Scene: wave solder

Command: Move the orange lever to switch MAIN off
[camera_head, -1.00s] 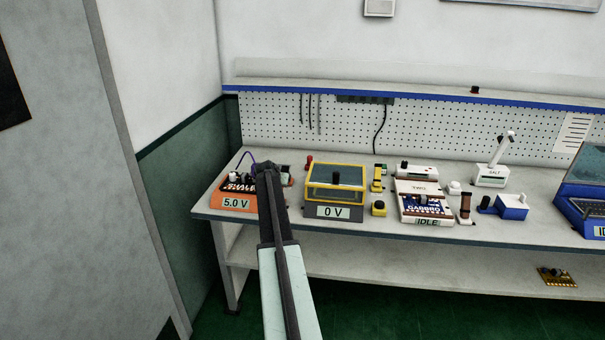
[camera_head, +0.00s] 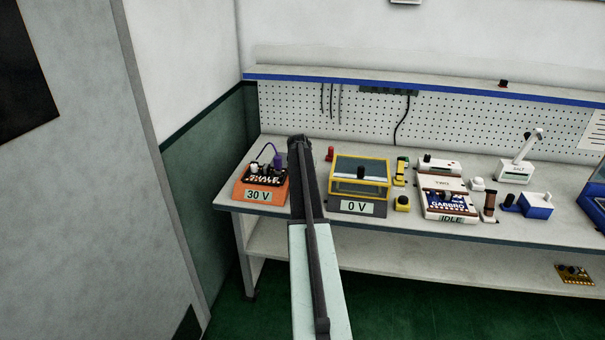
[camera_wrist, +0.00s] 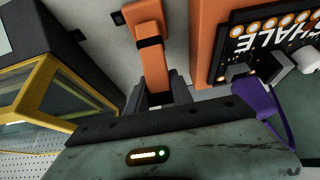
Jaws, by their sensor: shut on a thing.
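In the wrist view, my gripper (camera_wrist: 156,94) is shut on an orange bar with a black band, which looks like the orange lever (camera_wrist: 153,65). The bar runs from the jaws to a wider orange part at the top of that view. In the head view, my arm hides the lever and the jaws. No MAIN label is readable. An orange SHALE unit (camera_head: 262,190) stands left of my arm, its display reading 30 V; it also shows at the right of the wrist view (camera_wrist: 208,40), apart from the jaws.
A purple part (camera_head: 277,158) stands on the SHALE unit and reaches close to my wrist in the wrist view (camera_wrist: 268,105). A yellow-framed box (camera_head: 358,188) reading 0 V is close on my arm's right. Further right are a GABBRO unit (camera_head: 450,205) reading IDLE and a blue box (camera_head: 537,208).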

